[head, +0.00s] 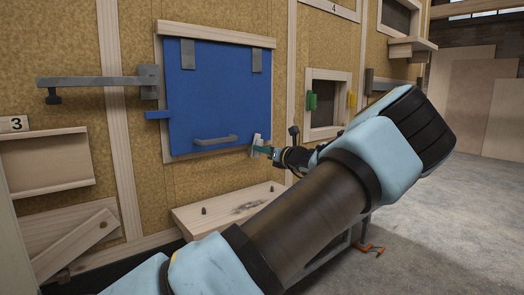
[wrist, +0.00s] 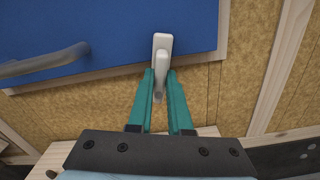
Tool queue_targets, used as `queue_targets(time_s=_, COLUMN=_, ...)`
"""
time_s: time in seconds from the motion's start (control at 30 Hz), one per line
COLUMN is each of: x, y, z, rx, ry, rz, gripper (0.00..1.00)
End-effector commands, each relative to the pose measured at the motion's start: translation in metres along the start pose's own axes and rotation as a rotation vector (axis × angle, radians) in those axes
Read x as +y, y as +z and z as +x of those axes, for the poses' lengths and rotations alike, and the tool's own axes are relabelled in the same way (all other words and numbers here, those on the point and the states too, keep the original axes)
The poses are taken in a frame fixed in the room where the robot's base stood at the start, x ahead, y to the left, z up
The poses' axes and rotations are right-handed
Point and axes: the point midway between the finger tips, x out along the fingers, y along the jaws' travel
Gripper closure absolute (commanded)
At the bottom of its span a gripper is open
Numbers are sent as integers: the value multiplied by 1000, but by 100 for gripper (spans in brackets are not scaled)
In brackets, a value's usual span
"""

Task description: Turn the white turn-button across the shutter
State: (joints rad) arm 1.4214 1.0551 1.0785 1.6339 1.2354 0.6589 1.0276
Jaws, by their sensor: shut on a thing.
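The white turn-button (head: 257,141) sits at the lower right edge of the blue shutter (head: 208,100). In the wrist view the turn-button (wrist: 162,45) stands upright, its upper end over the lower edge of the blue shutter (wrist: 120,25) and its lower part over the frame. My gripper (wrist: 160,82), with green fingers, is shut on the turn-button's lower part from below. In the head view my gripper (head: 264,150) reaches the button from the right. The fingers hide part of the button's lower end.
A grey handle (head: 215,141) is on the shutter's lower part, left of the button. A grey bar (head: 100,81) sticks out at left. A wooden shelf (head: 228,208) is below. A smaller opening with green and yellow buttons (head: 351,100) is at right.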

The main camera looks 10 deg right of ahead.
Motion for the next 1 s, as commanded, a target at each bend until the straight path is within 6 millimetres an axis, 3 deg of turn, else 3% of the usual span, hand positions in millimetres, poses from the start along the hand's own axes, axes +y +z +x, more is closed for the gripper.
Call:
queue_targets(time_s=0.23, x=0, y=-3, z=0, rx=0, ry=-1, rz=-33, gripper=100)
queue_targets(time_s=0.53, x=4, y=-3, z=0, rx=-1, ry=0, rz=-256, gripper=100)
queue_targets(time_s=0.87, x=5, y=-1, z=0, rx=1, ry=0, rz=-279, gripper=100)
queue_targets(time_s=0.9, x=5, y=-1, z=0, rx=1, ry=0, rz=-279, gripper=80)
queue_targets(time_s=1.0, x=5, y=-1, z=0, rx=1, ry=0, rz=-279, gripper=69)
